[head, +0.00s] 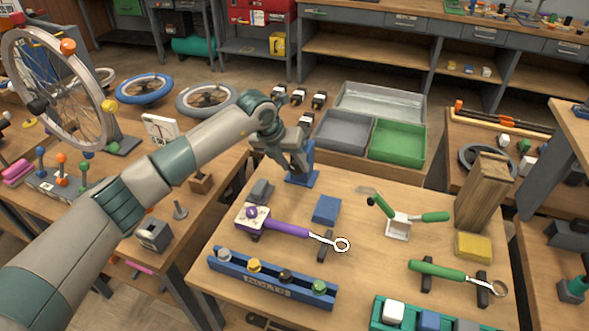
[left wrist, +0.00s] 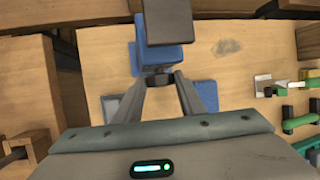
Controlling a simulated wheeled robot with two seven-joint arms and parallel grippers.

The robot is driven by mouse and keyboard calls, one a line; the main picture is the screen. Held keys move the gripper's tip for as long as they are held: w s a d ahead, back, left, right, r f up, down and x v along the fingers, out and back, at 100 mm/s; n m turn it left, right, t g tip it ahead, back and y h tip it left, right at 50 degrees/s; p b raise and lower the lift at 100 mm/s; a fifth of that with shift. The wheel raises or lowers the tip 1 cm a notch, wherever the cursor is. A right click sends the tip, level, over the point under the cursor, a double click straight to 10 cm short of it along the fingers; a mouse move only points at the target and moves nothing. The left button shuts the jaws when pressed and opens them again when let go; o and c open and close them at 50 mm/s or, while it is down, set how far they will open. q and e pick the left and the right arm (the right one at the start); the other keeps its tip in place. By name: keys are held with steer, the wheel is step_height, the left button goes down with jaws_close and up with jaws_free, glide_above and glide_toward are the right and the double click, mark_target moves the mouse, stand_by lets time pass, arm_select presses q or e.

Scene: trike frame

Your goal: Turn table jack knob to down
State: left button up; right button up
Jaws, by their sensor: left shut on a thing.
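The blue table jack (head: 302,179) stands upright near the back left of the wooden worktable, with a flat blue base and an upright blue body. In the left wrist view the jack (left wrist: 165,58) shows a grey block at its top. Its small dark knob (left wrist: 158,80) sits on the side facing my gripper. My left gripper (head: 298,170) reaches the jack from the left, and in the left wrist view its fingertips (left wrist: 159,83) are shut around the knob. The fingers partly hide the knob, and its setting cannot be read. My right gripper is not in view.
Near the jack are a blue block (head: 327,209), a small grey block (head: 261,191) and a purple-handled wrench (head: 285,228). A green-handled clamp (head: 398,226) and a wooden block (head: 482,192) stand further right. Grey and green trays (head: 398,142) lie behind. Bare tabletop lies right of the jack.

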arm_select(q)
steer(key=shift+w+a+f+h+b, duration=0.15)
steer(key=shift+a+f+h+b, duration=0.05)
steer(key=shift+h+b, duration=0.7)
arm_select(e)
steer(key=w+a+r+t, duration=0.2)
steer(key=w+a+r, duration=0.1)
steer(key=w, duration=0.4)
arm_select(q)
steer(key=shift+a+g+b, duration=0.1)
steer(key=shift+g+b, duration=0.2)
steer(key=shift+b, duration=0.05)
steer(key=h+b, duration=0.1)
steer(key=n+h+b, duration=0.1)
steer(key=h+b, duration=0.1)
steer(key=g+h+b, duration=0.1)
steer(key=b, duration=0.1)
steer(key=shift+w+a+f+n+h, duration=0.1)
steer(key=shift+a+f+n+h, duration=0.2)
steer(key=shift+a+h, duration=0.1)
steer(key=shift+r+h+b, duration=0.1)
steer(key=shift+h+b, duration=0.45)
steer(key=shift+h, duration=0.05)
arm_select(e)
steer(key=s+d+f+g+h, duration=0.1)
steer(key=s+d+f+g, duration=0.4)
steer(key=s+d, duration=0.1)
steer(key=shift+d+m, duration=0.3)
arm_select(q)
steer(key=o, duration=1)
